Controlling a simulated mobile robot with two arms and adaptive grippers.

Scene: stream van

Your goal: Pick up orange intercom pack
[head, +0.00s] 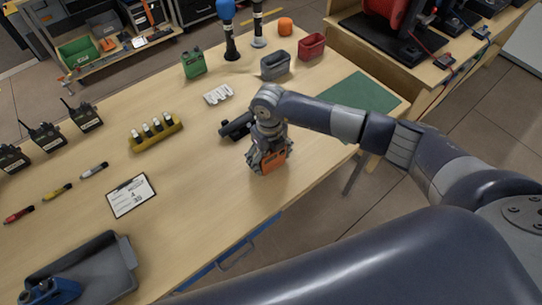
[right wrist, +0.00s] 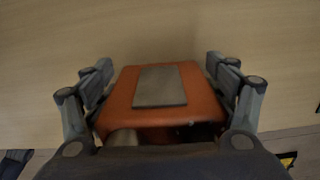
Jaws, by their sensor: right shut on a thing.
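The orange intercom pack (head: 275,161) is at my right gripper (head: 268,158), near the table's front edge on the right. In the right wrist view the orange intercom pack (right wrist: 162,98) has a grey plate on its face and sits between the two fingers of my right gripper (right wrist: 162,90), which is shut on it. Part of the pack is hidden by the gripper. I cannot tell whether it touches the table. My left gripper is not in view.
A green pack (head: 193,63), grey bin (head: 275,66), red bin (head: 312,46) and green mat (head: 360,93) are further back. A yellow battery holder (head: 155,135), clipboard (head: 131,195), radios (head: 46,137) and dark tray (head: 103,268) are left. The table between clipboard and gripper is clear.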

